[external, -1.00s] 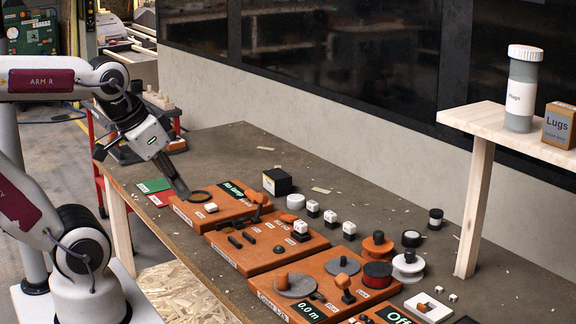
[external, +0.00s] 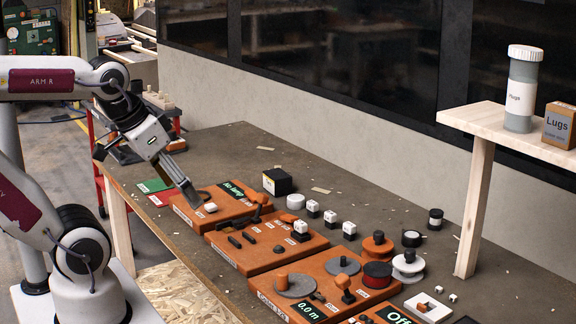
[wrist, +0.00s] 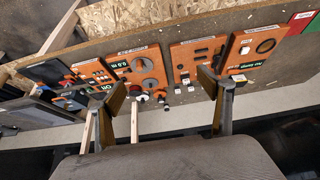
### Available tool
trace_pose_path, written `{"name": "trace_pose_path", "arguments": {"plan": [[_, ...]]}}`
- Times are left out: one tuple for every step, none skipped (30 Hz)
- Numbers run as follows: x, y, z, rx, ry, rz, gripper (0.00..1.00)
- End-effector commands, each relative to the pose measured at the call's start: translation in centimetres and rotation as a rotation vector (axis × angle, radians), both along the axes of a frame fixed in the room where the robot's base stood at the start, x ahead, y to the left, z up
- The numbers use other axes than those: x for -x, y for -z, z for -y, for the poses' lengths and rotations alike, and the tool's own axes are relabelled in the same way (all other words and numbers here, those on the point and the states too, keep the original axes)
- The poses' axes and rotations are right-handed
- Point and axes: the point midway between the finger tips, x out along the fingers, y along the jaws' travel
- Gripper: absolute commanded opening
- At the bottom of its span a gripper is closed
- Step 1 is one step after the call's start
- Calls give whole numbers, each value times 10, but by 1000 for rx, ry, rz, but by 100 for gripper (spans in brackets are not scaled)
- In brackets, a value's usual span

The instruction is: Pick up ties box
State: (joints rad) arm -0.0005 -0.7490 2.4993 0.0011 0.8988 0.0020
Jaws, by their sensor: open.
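No box with a readable "ties" label shows. I cannot make this box out surely in the wrist view. A tan box (external: 559,125) on the raised shelf reads "Lugs". My gripper (external: 191,197) is over the left end of the orange panels, to the left of the black box and apart from it. In the wrist view my gripper (wrist: 168,84) has its fingers spread wide with nothing held between them.
Orange panels (external: 265,246) with knobs and small parts line the bench front. White-topped cubes (external: 330,216) and spools (external: 408,266) stand behind them. A wooden shelf (external: 470,117) on a post carries a grey-white bottle (external: 521,90). Bench space behind the black box is mostly clear.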

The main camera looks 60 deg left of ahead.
Motion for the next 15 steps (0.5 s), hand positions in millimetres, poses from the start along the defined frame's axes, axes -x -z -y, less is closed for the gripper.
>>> {"name": "trace_pose_path", "arguments": {"plan": [[-1, -1, -1, -5, 2, 1, 78], [-3, -1, -2, -8, 4, 3, 78], [-5, -2, -3, -15, 8, 6, 78], [-8, -3, -5, -22, 12, 9, 78], [-11, -4, -7, -32, 17, 12, 78], [-15, -6, -9, -46, 26, 17, 78], [-19, -7, -12, -58, 35, 22, 78], [-24, -9, -14, -74, 44, 27, 78], [-31, -11, -19, -96, 58, 34, 78], [-37, -14, -22, -115, 70, 41, 78], [-43, -16, -26, -133, 82, 47, 78], [-51, -19, -32, -163, 101, 55, 78], [-58, -21, -36, -186, 116, 62, 78], [-65, -24, -41, -210, 131, 68, 78], [-75, -27, -47, -242, 153, 75, 78]]}}
